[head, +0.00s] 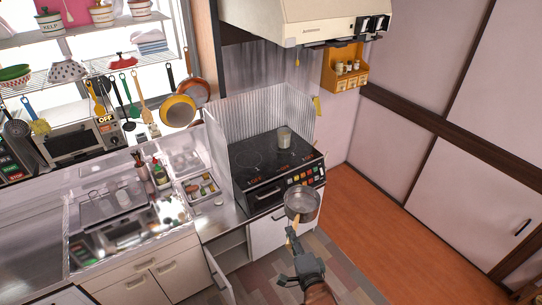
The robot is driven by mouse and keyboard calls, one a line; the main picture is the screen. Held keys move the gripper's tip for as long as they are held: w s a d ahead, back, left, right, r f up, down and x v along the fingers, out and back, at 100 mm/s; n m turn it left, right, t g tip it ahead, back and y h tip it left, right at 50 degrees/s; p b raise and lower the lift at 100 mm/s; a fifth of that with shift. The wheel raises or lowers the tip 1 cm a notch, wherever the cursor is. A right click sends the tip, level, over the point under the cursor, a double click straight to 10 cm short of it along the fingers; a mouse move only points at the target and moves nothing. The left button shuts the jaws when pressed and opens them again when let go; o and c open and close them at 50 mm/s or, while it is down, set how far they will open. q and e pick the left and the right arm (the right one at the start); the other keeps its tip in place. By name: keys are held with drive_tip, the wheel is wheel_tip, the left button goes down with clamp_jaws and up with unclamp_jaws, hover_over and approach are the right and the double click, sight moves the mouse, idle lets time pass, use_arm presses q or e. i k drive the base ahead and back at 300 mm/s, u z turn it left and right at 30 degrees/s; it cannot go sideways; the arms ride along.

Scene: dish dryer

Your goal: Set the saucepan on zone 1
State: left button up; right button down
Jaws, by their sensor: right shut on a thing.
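A grey metal saucepan (302,204) is in the air in front of the stove's right front corner, its open top facing up. My right gripper (293,248) is shut on its light-coloured handle (291,232), below the pan in the picture. The black cooktop (262,164) is behind and to the left of the pan. My left gripper is not in view.
The cooktop's left and front look clear. A metal splash guard (262,110) edges its back. A cabinet door (217,276) stands open below the counter. The range hood (300,20) hangs above.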

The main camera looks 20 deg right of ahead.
sight(254, 165)
drive_tip(key=z, duration=0.8)
drive_tip(key=i, duration=2.05)
drive_tip(key=u, duration=0.75)
